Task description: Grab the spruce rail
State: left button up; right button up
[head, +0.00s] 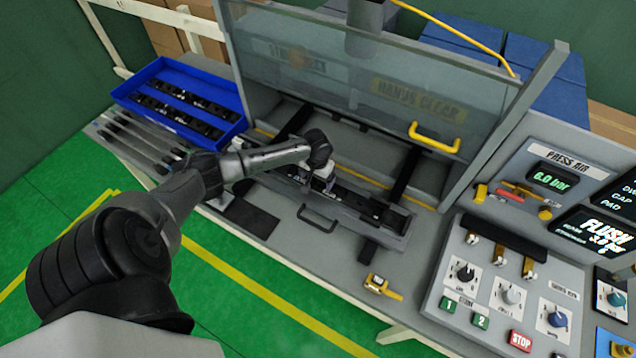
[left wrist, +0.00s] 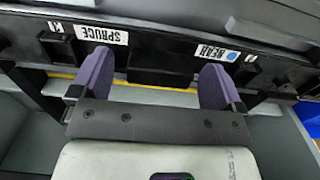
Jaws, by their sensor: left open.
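The spruce rail (left wrist: 155,55) is a long black bar across the left wrist view, with a white SPRUCE label (left wrist: 103,33) and a second white label with a blue dot. In the head view a black bar (head: 372,206) lies in the grey fixture under the raised clear guard. My left gripper (head: 322,180) is over this bar, its tips partly hidden. In the left wrist view its two purple fingers (left wrist: 158,75) are spread wide, with the rail at their tips and nothing clamped between them. I cannot tell whether they touch it. My right gripper is not in view.
A blue tray (head: 238,128) of black parts stands at the back left, with several slender bars (head: 140,140) in front. The clear guard (head: 350,80) with a yellow handle (head: 435,138) stands behind the fixture. A control panel (head: 490,290) is at right. A yellow tool (head: 380,287) lies in front.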

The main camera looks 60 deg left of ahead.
pick_arm(q)
jog(key=shift+f, duration=0.3)
jog(key=c, duration=1.2)
